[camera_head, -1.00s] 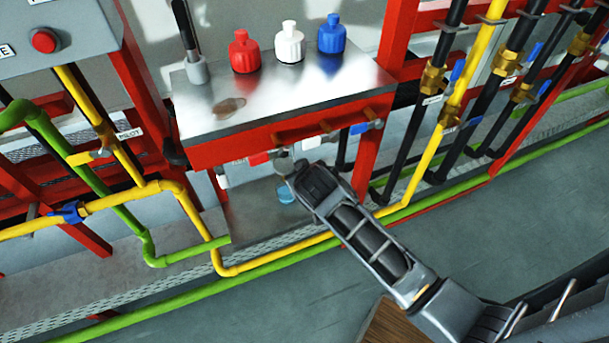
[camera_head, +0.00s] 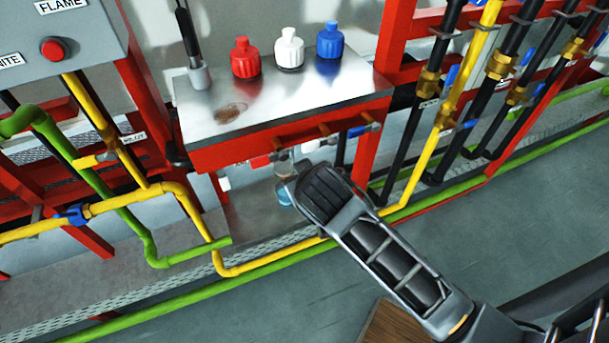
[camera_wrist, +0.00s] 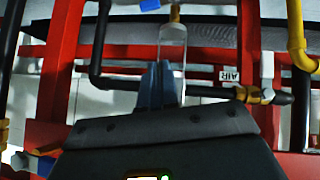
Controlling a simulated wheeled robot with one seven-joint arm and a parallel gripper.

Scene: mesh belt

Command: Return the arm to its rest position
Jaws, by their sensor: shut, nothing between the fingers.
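My arm (camera_head: 385,250) reaches in from the lower right in the head view, its wrist in front of the underside of the red-framed metal bench. In the wrist view, my gripper (camera_wrist: 160,85) points away from the camera with its blue-grey fingers together and nothing between them. A clear glass vessel with a brass-coloured top (camera_wrist: 172,45) stands just beyond the fingers; I cannot tell whether they touch it. In the head view the fingertips are mostly hidden by my wrist.
Red, white and blue bottles (camera_head: 290,48) stand on the metal bench top (camera_head: 285,95). A small blue object (camera_head: 284,193) shows partly beside my wrist. Yellow (camera_head: 120,202) and green pipes run at left and along the bench front. Open grey floor (camera_head: 500,240) lies at lower right.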

